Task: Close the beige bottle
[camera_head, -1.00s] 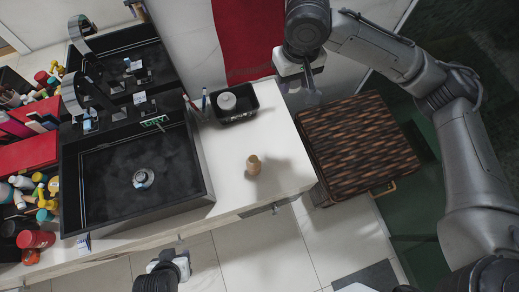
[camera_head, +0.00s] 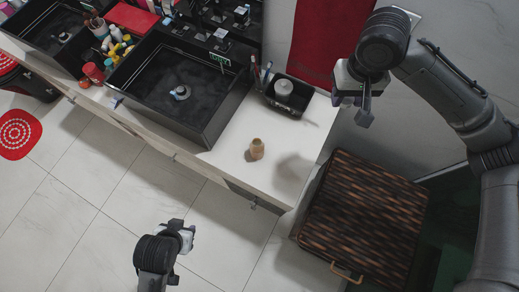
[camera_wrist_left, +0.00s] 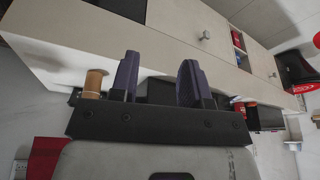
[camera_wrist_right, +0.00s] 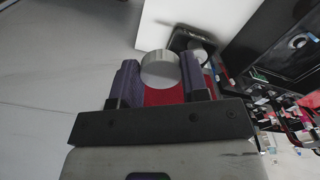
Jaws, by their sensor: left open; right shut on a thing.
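The beige bottle (camera_head: 257,149) stands upright on the white counter (camera_head: 226,162), right of the nearer sink. It also shows in the left wrist view (camera_wrist_left: 93,84), left of the fingers. My right gripper (camera_head: 366,108) is raised at the right, apart from the bottle. In the right wrist view it is shut on a round grey lid-like piece (camera_wrist_right: 160,70) between its fingers. My left gripper (camera_head: 186,238) is low in front of the counter, over the floor. Its fingers (camera_wrist_left: 160,65) are open with nothing between them.
A black tray (camera_head: 303,109) with a pale round container (camera_head: 284,88) stands behind the bottle. A black sink (camera_head: 190,125) lies left of it. A dark woven hamper (camera_head: 365,215) stands right of the counter. The counter around the bottle is clear.

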